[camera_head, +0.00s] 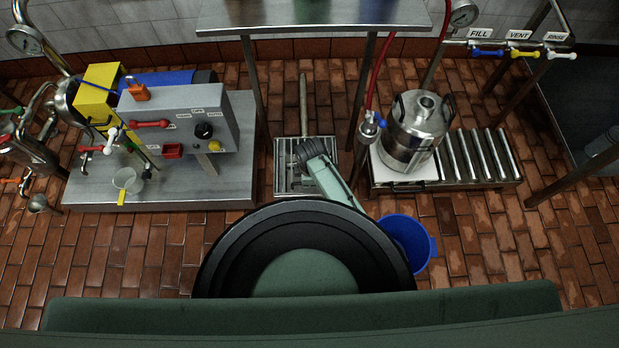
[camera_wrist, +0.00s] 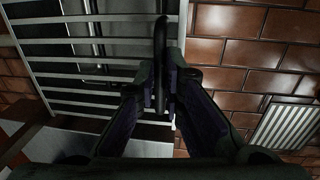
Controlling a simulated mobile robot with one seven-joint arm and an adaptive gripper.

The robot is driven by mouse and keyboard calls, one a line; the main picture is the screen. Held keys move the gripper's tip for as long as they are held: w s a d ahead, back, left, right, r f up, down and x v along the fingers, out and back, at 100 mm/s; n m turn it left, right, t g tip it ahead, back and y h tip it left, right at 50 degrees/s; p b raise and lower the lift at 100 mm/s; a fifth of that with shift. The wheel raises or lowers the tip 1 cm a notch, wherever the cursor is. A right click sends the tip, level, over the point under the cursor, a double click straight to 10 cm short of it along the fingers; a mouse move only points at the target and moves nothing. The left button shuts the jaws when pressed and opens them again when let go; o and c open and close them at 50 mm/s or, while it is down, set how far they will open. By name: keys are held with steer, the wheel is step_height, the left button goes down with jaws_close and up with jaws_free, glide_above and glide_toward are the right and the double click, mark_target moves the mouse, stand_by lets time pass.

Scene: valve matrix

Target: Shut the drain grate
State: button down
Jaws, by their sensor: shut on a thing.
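The drain grate (camera_head: 284,168) is a pale metal frame with bars, low at the floor in the middle of the head view. My arm covers part of it. In the wrist view the grate (camera_wrist: 100,60) fills the upper left, with parallel light bars over a dark space. My gripper (camera_wrist: 162,88) is shut on a dark upright handle (camera_wrist: 160,38) at the grate's right edge. I cannot tell how far the grate is tilted. The fingertips are hidden by my arm in the head view.
A steel table (camera_head: 310,15) stands behind the grate. At left is a platform (camera_head: 190,195) with a grey control box (camera_head: 180,118). At right a keg (camera_head: 415,125) stands by a roller conveyor (camera_head: 475,160). A blue bucket (camera_head: 408,240) is beside my base.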

steer(key=shift+s+f, duration=0.25)
steer(key=c, duration=1.9)
jaws_free()
steer(key=shift+f, duration=0.1)
steer(key=shift+o, duration=1.1)
steer(key=shift+w, duration=0.1)
step_height(320, 180, up, 12)
steer(key=s, duration=0.1)
steer(key=shift+s, duration=0.2)
